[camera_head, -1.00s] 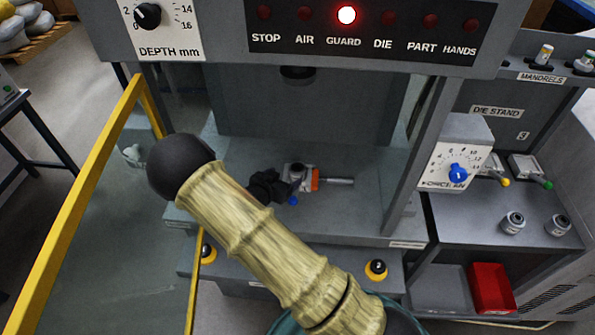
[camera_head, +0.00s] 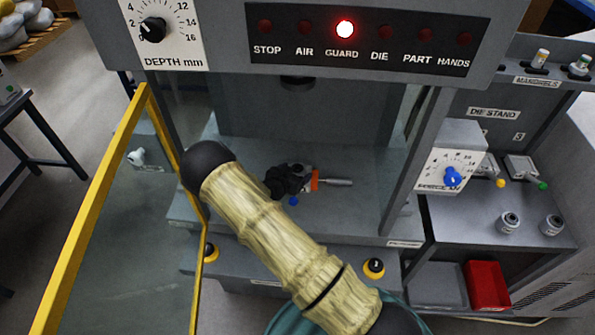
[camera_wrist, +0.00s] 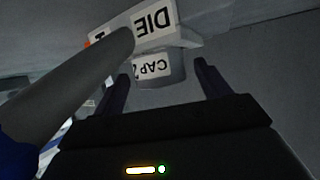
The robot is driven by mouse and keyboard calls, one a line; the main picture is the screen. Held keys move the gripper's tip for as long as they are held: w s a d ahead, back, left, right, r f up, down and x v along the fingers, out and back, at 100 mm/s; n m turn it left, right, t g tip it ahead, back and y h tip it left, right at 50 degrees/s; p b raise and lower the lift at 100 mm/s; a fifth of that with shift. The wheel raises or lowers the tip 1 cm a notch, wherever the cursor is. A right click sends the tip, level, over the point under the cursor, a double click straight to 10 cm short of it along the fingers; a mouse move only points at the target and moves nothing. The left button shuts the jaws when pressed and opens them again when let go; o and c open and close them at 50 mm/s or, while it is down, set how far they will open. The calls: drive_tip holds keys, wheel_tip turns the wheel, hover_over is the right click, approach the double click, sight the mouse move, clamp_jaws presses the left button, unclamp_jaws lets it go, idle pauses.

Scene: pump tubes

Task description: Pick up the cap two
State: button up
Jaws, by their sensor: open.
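The cap two (camera_wrist: 150,68), a grey piece with a white "CAP 2" label, shows in the wrist view at the block marked "DIE" (camera_wrist: 152,22). My gripper (camera_wrist: 162,72) is open, with one finger on each side of the cap in the picture; I cannot tell whether either finger touches it. In the head view my dark gripper (camera_head: 300,174) is inside the press, over the die block, and hides the cap. The orange part (camera_head: 315,181) of the block and a metal rod (camera_head: 338,183) show to its right.
A grey cylinder (camera_wrist: 70,88) crosses the left of the wrist view. A blue knob (camera_head: 294,201) sits just below my gripper. The yellow-framed guard door (camera_head: 82,200) stands open on the left. The die stand (camera_head: 500,165) and a red bin (camera_head: 488,286) are on the right.

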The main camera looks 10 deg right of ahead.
drive_tip(key=shift+x, duration=1.15)
drive_tip(key=shift+a, duration=0.1)
drive_tip(key=shift+c, duration=0.5)
drive_tip(key=c, duration=1.2)
drive_tip(key=shift+o, duration=0.2)
drive_tip(key=shift+r, duration=0.15)
wheel_tip(320, 180, up, 10)
drive_tip(key=b, duration=0.2)
